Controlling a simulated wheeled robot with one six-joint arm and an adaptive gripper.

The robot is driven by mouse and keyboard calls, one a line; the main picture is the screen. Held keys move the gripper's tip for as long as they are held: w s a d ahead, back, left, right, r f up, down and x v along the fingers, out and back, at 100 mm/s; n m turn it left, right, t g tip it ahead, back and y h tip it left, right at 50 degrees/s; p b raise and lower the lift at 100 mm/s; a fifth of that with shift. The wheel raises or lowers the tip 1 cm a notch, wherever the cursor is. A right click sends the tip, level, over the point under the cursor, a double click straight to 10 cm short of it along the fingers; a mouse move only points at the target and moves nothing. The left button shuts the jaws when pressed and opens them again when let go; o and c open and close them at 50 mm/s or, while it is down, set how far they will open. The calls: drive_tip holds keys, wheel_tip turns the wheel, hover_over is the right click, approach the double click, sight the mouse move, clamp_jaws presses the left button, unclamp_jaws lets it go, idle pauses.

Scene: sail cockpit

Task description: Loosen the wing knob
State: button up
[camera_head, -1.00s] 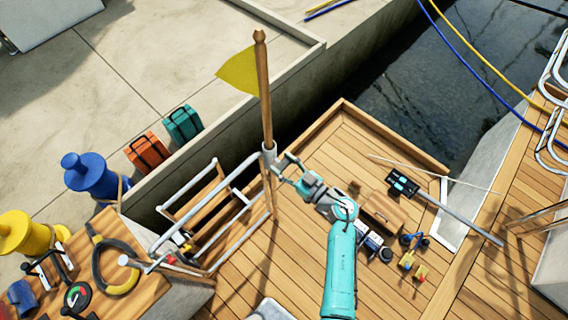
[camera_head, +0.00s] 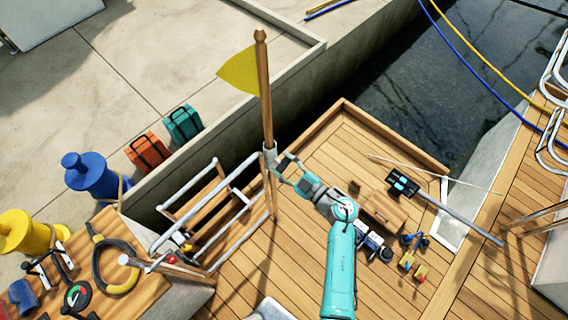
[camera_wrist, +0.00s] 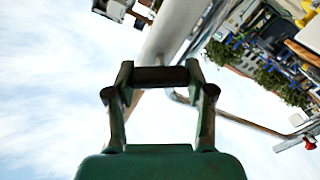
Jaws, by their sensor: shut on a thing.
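The wing knob shows in the wrist view as a dark bar (camera_wrist: 160,76) between my two fingertips, in front of a pale grey tube. My gripper (camera_wrist: 160,80) is shut on it, with one finger at each end of the bar. In the head view my gripper (camera_head: 281,167) reaches to the metal socket (camera_head: 270,157) at the foot of the wooden flagpole (camera_head: 264,95). The knob is too small to make out there. The pole stands upright in the socket and carries a yellow flag (camera_head: 240,72).
A metal rail (camera_head: 205,185) runs left from the socket. A wooden box (camera_head: 385,208), a black-and-blue tool (camera_head: 403,185) and small items lie on the deck (camera_head: 345,135) to the right. A table with a black-and-yellow ring (camera_head: 118,270) stands at lower left.

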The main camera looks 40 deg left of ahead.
drive_tip(key=n, duration=0.6)
drive_tip(key=shift+s+f, duration=0.1)
drive_tip(key=shift+f, duration=0.05)
drive_tip(key=n, duration=0.6)
drive_tip(key=shift+f, duration=0.1)
idle(0.5)
drive_tip(key=o, duration=1.2)
drive_tip(key=shift+c, duration=0.2)
drive_tip(key=s+d, duration=0.1)
drive_tip(key=d, duration=1.1)
